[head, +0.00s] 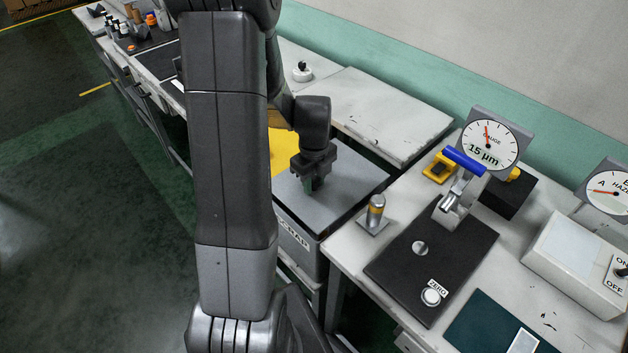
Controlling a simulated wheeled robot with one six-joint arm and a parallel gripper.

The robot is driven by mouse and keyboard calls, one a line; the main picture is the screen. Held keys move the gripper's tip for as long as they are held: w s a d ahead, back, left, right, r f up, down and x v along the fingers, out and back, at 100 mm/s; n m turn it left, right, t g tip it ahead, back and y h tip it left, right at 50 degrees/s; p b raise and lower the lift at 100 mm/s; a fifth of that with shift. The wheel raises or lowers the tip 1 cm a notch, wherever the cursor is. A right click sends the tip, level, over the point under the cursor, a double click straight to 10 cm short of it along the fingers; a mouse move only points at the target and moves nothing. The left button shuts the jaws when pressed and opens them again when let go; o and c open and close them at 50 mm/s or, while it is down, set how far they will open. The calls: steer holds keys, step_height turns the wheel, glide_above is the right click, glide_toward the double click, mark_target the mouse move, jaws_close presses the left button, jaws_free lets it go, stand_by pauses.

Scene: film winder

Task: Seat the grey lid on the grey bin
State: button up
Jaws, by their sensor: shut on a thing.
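The grey bin (287,226) stands left of the gauge table, with a white label, partly hidden by my arm, on its front. The grey lid (347,197) is a flat plate with a dark edge, lying over the bin's top. My gripper (314,184) points down at the lid's middle and is shut on it. The grip point is hidden by the fingers. I cannot tell whether the lid is fully down on the rim or slightly above it. My arm hides the bin's left side.
A yellow surface (284,152) shows behind the lid. The gauge table (385,264) at right carries a small post (375,212), a black base with a blue-handled lever (465,162) and a dial gauge (489,143). A pale table (385,112) stands behind. Open floor lies left.

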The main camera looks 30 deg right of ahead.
mark_target(314, 192)
steer(key=shift+f, duration=0.15)
stand_by(0.5)
steer(key=shift+f+b, duration=1.4)
steer(key=shift+f+b, duration=0.75)
stand_by(1.4)
steer(key=o, duration=1.2)
steer(key=shift+c, duration=0.2)
step_height(314, 192, up, 14)
steer(key=shift+f, duration=0.1)
step_height(314, 192, down, 14)
steer(key=shift+r, duration=0.3)
